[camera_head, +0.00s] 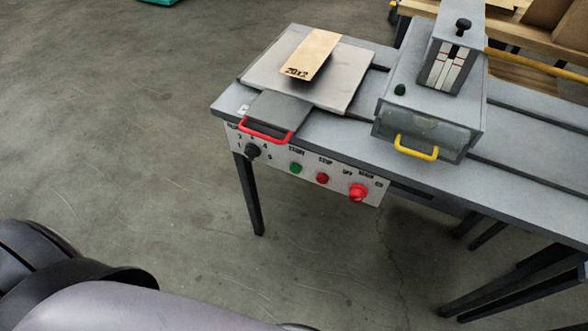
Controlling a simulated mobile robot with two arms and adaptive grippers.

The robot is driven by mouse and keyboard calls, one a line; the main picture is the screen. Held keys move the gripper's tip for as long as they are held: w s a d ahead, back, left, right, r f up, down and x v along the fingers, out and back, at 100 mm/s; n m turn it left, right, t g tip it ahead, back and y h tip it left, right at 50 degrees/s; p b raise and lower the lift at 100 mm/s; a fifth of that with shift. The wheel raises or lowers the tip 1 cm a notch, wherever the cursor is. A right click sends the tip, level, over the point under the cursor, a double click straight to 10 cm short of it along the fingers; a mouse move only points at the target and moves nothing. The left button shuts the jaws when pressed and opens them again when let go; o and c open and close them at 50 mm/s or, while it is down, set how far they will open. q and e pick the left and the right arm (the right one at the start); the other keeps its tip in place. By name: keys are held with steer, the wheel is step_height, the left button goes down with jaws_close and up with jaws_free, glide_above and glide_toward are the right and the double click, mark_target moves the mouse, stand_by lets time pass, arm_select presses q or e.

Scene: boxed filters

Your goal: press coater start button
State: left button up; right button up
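The coater (520,158) is a grey table-like machine on dark legs at the right of the head view. Its white control panel (338,184) hangs on the front edge. The green start button (296,168) is on the panel, with a small red stop button (322,178) to its right. A larger red knob (358,192) is further right, and a black selector knob (252,151) is at the left. Nothing touches the start button. Neither gripper is in view; parts of my own body show at the bottom left.
A grey plate (350,88) with a tan labelled piece (312,54) lies on the machine's left end. A red handle (266,134) sticks out above the panel. A grey housing with a yellow handle (416,150) stands right of it. Floor (130,150) left of the machine is clear.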

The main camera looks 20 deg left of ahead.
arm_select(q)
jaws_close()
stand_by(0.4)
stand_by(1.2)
